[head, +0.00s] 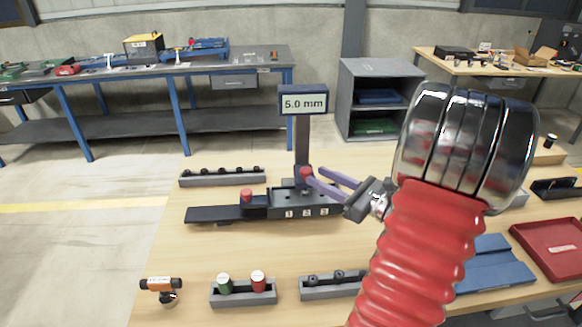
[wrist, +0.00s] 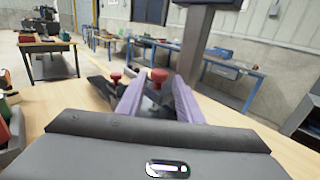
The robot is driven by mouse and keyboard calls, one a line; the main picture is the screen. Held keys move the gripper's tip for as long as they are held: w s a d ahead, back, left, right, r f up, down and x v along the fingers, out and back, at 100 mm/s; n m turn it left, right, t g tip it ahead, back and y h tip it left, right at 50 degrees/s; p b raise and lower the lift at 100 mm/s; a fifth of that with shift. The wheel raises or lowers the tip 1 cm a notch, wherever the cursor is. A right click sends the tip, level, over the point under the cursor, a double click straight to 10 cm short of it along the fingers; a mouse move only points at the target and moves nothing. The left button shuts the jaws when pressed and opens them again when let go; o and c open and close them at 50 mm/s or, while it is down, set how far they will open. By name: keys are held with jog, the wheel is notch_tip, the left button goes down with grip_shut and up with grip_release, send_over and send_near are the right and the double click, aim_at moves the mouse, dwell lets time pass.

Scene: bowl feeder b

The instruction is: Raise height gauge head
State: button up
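The height gauge stands on the wooden table, with a dark upright column (head: 302,140) and a display (head: 303,102) reading 5.0 mm. A red knob (head: 306,174) sits low by the column; it also shows in the wrist view (wrist: 160,75). A second red knob (head: 247,195) is on the dark block to its left. The base carries labels 1, 2 and 3. My gripper (head: 314,174) has two purple fingers, spread apart, at the knob by the column. In the wrist view that knob appears between the fingertips (wrist: 159,86). Contact cannot be told.
A grey rack (head: 222,179) lies behind the gauge. A holder with green and red pieces (head: 243,295), another grey holder (head: 330,288) and an orange device (head: 161,288) are at the front. A blue tray (head: 495,268) and red tray (head: 560,245) are at right.

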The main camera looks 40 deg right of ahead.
aim_at(295, 174)
jog(key=w, duration=0.3)
jog(key=w+a, duration=0.1)
jog(key=w, duration=0.5)
jog(key=shift+w+a, duration=0.25)
jog(key=shift+a, duration=0.15)
grip_shut()
